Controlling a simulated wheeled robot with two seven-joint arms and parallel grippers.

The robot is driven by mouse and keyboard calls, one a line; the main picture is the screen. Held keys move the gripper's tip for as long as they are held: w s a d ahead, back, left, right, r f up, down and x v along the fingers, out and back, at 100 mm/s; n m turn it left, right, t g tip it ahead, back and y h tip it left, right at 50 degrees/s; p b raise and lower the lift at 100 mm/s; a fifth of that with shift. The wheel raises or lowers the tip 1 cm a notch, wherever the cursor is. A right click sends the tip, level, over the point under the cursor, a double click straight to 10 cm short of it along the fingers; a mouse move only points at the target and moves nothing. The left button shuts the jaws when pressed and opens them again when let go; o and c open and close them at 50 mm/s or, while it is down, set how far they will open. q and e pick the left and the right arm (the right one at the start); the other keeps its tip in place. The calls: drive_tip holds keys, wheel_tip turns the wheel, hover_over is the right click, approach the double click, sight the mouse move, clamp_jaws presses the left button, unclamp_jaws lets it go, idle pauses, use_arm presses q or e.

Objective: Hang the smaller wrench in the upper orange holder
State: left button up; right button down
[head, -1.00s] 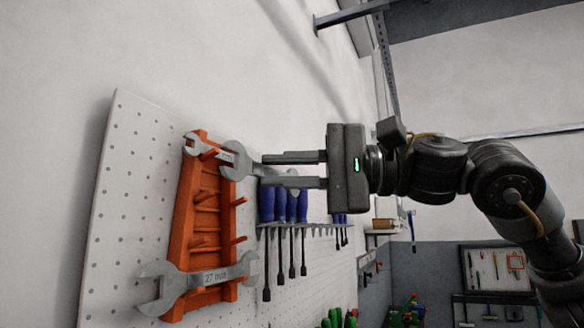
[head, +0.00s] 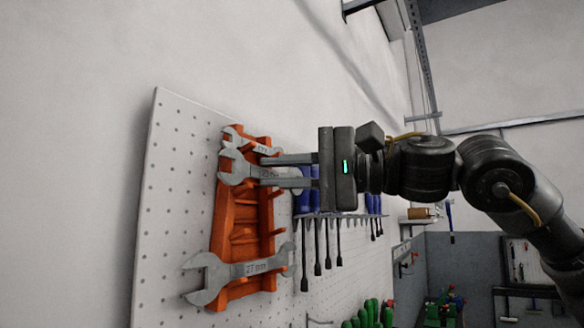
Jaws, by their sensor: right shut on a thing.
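The orange holder (head: 225,222) is fixed to a white pegboard, with pegs sticking out at several heights. My right gripper (head: 266,171) is shut on a grey wrench (head: 234,167), held roughly level in front of the holder's upper part. Its open jaw points left; the fingers hide part of its handle. Whether it touches the holder's pegs I cannot tell. Another small wrench (head: 231,136) sits at the top of the holder, just above the held one. A larger wrench marked 27 mm (head: 238,270) lies across the bottom of the holder. My left gripper is not in view.
Blue-handled screwdrivers (head: 314,204) hang in a rack right of the holder, just below and behind my right gripper. Green-handled tools (head: 367,315) stand lower down. The bare wall above the pegboard (head: 172,190) is clear.

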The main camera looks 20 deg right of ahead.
drive_tip(key=shift+w+a+f+b, duration=0.3)
drive_tip(key=shift+w+a+f, duration=0.35)
drive_tip(key=shift+w, duration=0.15)
idle(0.4)
drive_tip(key=c, duration=1.3)
unclamp_jaws()
drive_tip(key=b+v, duration=0.4)
drive_tip(key=v, duration=0.7)
drive_tip(key=shift+b, duration=0.4)
